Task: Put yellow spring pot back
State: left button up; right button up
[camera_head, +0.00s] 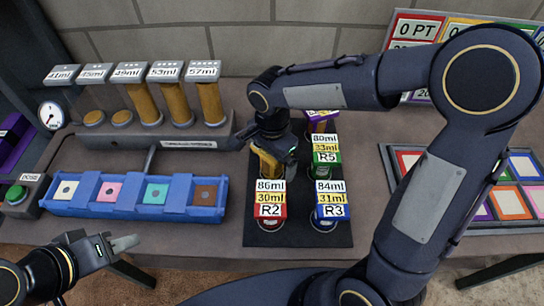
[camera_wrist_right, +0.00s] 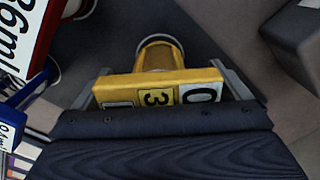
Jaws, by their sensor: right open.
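The yellow spring pot (camera_head: 266,163) stands on the black mat (camera_head: 283,239), behind the red pot R2 (camera_head: 270,199) and left of the green pot R5 (camera_head: 325,156). My right gripper (camera_head: 273,152) is over it and hides much of it in the head view. In the right wrist view, the yellow pot (camera_wrist_right: 160,88) lies between the two open fingers of my right gripper (camera_wrist_right: 170,88), one on each side. I cannot tell whether they touch it. My left gripper (camera_head: 118,243) is at the lower left, away from the pots and holding nothing visible.
The blue pot R3 (camera_head: 330,204) is at the mat's front right, and a purple pot (camera_head: 322,117) behind R5. A blue tray (camera_head: 138,212) and a rack of labelled tubes (camera_head: 150,137) stand left. A tray of coloured squares (camera_head: 494,217) is right.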

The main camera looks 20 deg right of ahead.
notch_tip(320, 180, up, 12)
jog(key=shift+f+p, duration=0.2)
jog(key=shift+p, duration=0.35)
jog(key=shift+d+r, duration=0.1)
jog(key=shift+r, duration=0.3)
jog(key=s+d+n+t+y, duration=0.1)
jog(key=s+d+n, duration=0.1)
jog(key=s+d, duration=0.1)
jog(key=s+d+f+n+t+y, duration=0.1)
jog(key=s+d+n, duration=0.1)
jog(key=s, duration=0.3)
jog(key=s+d+n+t+y, duration=0.1)
jog(key=s+d+n, duration=0.2)
jog(key=s+d, duration=0.1)
jog(key=shift+s+f+t, duration=0.15)
jog(key=shift+f+t, duration=0.15)
jog(key=s+f+n+t, duration=0.1)
jog(key=s+f+n, duration=0.1)
jog(key=s+n, duration=0.1)
jog(key=shift+s+f+t+y, duration=0.1)
jog(key=shift+s+t+y, duration=0.2)
jog(key=shift+t+y, duration=0.1)
jog(key=shift+s+f+n, duration=0.2)
jog(key=shift+f+n, duration=0.05)
jog(key=shift+n, duration=0.05)
